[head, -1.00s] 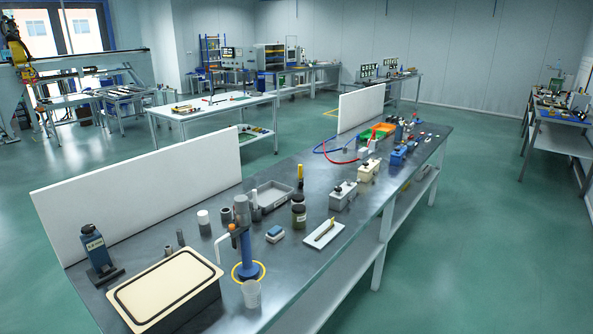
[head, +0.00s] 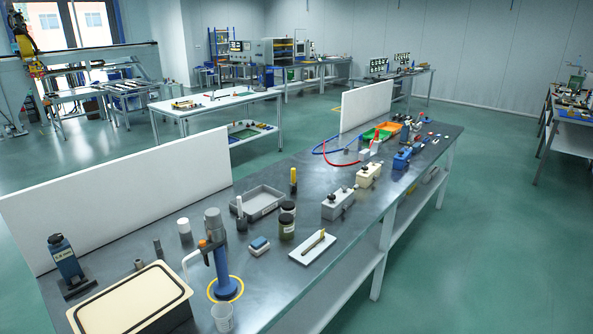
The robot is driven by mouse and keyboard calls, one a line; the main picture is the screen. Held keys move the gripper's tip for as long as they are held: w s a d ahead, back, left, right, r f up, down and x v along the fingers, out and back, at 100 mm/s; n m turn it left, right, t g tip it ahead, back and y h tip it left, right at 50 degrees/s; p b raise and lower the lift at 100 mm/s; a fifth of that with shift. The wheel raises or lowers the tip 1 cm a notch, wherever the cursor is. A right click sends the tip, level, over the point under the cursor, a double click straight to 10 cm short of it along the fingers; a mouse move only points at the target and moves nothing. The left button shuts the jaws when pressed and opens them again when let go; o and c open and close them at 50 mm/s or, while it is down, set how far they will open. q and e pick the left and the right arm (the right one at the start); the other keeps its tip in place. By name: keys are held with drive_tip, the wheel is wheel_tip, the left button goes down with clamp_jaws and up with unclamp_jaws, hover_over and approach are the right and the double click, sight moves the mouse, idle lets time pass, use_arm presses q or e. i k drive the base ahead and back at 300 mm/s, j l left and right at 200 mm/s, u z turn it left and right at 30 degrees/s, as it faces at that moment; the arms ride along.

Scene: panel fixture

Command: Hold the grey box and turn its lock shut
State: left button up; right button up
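The grey box (head: 338,205) stands on the long metal workbench (head: 262,283), right of the middle of the head view. It is a small light grey block with dark fittings on its top and its right side. The fittings are too small to tell which is the lock or how it is turned. A similar cream box (head: 368,174) and a blue box (head: 403,158) stand behind it in a row along the bench. Neither of my grippers shows in the view.
In front of the grey box lie a white tray with a tool (head: 312,246) and dark jars (head: 286,225). A grey open bin (head: 259,203) is to its left. A blue stand (head: 224,270) and cream-lidded case (head: 130,303) fill the near end. White panels (head: 120,195) line the back edge.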

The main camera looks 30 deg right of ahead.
sight(332, 196)
drive_tip(key=l+u, duration=0.25)
drive_tip(key=l, duration=0.65)
drive_tip(key=l+u, duration=0.2)
drive_tip(key=l, duration=0.7)
drive_tip(key=k+l+u, duration=0.1)
drive_tip(key=l+u, duration=0.15)
drive_tip(key=l, duration=3)
drive_tip(key=i, duration=0.25)
